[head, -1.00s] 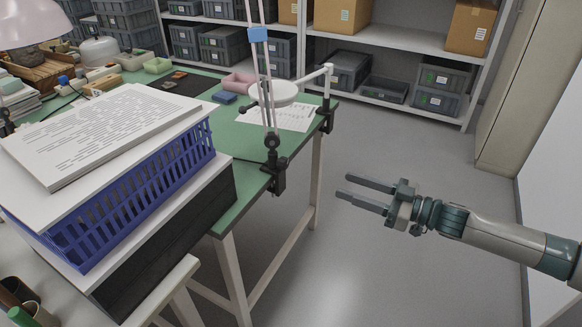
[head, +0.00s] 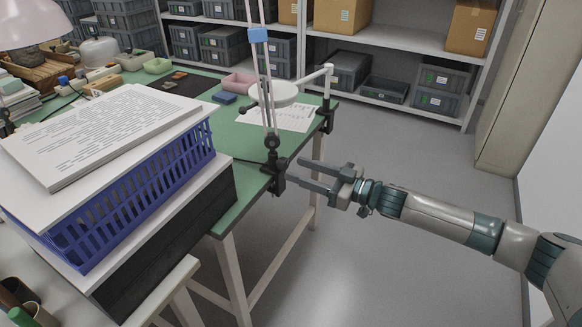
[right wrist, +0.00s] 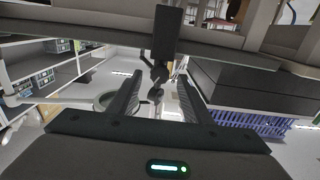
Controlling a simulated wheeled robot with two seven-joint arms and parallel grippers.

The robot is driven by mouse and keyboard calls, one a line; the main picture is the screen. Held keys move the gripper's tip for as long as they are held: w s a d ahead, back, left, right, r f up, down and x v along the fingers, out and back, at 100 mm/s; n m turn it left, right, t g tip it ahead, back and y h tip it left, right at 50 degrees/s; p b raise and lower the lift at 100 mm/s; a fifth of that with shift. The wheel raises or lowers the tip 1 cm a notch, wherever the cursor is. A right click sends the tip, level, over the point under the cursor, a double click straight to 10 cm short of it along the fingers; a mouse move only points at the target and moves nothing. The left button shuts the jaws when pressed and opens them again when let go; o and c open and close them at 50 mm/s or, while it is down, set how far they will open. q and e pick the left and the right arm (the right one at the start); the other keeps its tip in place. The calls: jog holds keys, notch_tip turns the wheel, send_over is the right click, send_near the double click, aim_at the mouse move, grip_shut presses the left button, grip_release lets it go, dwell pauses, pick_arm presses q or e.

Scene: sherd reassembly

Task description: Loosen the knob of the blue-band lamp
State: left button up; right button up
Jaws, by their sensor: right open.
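The blue-band lamp has a pale twin-rod arm with a blue band (head: 258,35) near the top of the head view. Its dark lower joint (head: 272,143) stands over a black clamp (head: 272,177) at the table's near right edge. My right gripper (head: 296,172) is open and empty just right of the clamp, its fingers pointing left toward it. In the right wrist view, the open fingers (right wrist: 160,92) have dark lamp hardware (right wrist: 156,75) showing between them; the clamp appears above. I cannot tell which part is the knob, or whether the fingers touch it. My left gripper is not in view.
A second clamp (head: 326,117) holds a white arm at the green table's (head: 237,140) far corner. A blue basket (head: 135,190) with papers stands left of the lamp. Floor on the right is open; shelves (head: 400,50) stand behind.

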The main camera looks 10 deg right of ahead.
aim_at(287, 166)
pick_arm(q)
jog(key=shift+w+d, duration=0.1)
pick_arm(e)
jog(key=shift+x, duration=1.75)
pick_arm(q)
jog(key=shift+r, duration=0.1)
pick_arm(e)
jog(key=c, duration=1.1)
jog(key=shift+o, duration=0.2)
jog(key=shift+r+n+p, duration=0.1)
jog(key=shift+n+p, duration=0.8)
jog(key=shift+n, duration=0.5)
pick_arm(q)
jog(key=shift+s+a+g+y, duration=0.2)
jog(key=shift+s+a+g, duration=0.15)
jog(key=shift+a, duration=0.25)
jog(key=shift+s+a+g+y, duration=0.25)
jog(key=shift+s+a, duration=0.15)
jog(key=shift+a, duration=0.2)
